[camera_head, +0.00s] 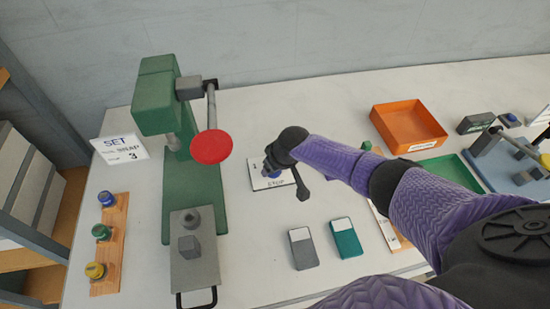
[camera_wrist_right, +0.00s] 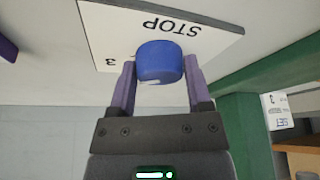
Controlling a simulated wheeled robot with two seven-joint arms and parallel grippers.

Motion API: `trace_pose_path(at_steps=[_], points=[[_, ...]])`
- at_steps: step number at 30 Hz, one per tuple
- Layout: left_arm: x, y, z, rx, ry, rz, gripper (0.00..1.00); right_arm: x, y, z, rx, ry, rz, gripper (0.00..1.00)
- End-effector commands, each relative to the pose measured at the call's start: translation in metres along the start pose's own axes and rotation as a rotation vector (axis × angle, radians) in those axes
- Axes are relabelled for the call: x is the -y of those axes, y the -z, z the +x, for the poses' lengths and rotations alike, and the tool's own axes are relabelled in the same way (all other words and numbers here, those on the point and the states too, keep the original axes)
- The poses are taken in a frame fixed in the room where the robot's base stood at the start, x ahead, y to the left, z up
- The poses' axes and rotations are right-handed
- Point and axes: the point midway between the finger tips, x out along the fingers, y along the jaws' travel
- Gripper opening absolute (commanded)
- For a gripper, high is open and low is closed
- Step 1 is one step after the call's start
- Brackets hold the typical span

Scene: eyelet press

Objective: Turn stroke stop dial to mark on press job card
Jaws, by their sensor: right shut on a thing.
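The press job card (camera_head: 120,147) stands at the left of the press and reads SET, with a 3 on its lower line. The white STOP plate (camera_head: 259,184) lies on the table right of the green press, mostly under my right gripper (camera_head: 270,166). In the right wrist view the stroke stop dial (camera_wrist_right: 160,60) is a blue round knob on the STOP plate (camera_wrist_right: 215,38), between the two fingers of my right gripper (camera_wrist_right: 160,82). The fingers are shut on its sides. A small pale mark shows on the dial's near edge. A 3 is printed beside it. My left gripper is out of view.
The green press (camera_head: 155,110) with its red round knob (camera_head: 211,147) stands left of the plate. A grey block (camera_head: 302,249) and a teal block (camera_head: 345,238) lie in front. An orange tray (camera_head: 408,128) is at the back right. A wooden strip (camera_head: 108,248) holds coloured pieces.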

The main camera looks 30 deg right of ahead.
Motion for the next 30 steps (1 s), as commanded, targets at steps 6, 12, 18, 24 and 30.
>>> trace_pose_path(at_steps=[6,12,18,24,30], points=[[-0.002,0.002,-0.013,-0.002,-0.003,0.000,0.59,0.001,0.001,-0.002,0.000,-0.041,0.102,0.05],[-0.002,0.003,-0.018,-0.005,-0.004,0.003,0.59,0.001,0.001,-0.001,0.000,-0.063,0.153,0.05],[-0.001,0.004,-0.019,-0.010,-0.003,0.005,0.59,0.001,0.000,0.000,0.000,-0.072,0.173,0.05],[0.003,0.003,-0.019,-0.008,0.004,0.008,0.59,0.001,0.000,0.000,0.000,-0.072,0.175,0.05],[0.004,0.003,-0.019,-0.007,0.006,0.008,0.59,0.001,0.000,0.000,-0.001,-0.072,0.174,0.74]])
